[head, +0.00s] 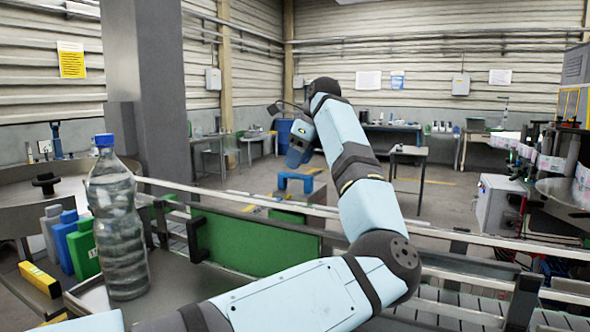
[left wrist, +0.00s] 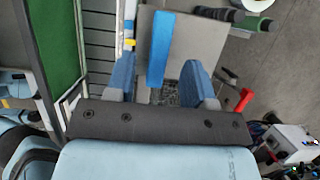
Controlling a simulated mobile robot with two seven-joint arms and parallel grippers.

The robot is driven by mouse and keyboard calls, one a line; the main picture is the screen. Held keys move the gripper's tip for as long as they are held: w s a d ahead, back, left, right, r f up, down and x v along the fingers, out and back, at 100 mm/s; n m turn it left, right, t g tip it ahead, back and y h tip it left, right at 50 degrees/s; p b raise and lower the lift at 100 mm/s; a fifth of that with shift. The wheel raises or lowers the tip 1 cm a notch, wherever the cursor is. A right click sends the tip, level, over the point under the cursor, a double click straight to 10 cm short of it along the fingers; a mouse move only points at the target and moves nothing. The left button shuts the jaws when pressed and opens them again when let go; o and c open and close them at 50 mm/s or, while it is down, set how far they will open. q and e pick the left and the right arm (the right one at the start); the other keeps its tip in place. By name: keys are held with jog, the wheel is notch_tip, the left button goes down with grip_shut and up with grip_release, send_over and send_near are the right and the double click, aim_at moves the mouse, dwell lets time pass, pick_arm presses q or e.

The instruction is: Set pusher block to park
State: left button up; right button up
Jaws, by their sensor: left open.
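My left gripper (head: 296,160) hangs pointing down beyond the conveyor in the head view. In the left wrist view its two blue fingers (left wrist: 161,88) are apart, with nothing gripped between them. A blue bar (left wrist: 160,48), which looks like the handle of the pusher block, lies in the gap between the fingers. It runs lengthwise and appears apart from both. In the head view a blue arch-shaped piece (head: 295,178) stands just below the gripper and seems to be the same part. The lower part of the block is hidden. My right gripper is not in view.
A green panel (head: 250,243) and metal rails run along the conveyor before my arm. A water bottle (head: 118,225) stands at the left near coloured blocks. In the left wrist view a grey plate (left wrist: 205,45) lies under the bar, and a red lever (left wrist: 245,98) is to the right.

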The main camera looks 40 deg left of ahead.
aim_at(292, 174)
pick_arm(q)
jog(key=shift+x, duration=1.5)
jog(key=shift+c, duration=0.2)
grip_shut()
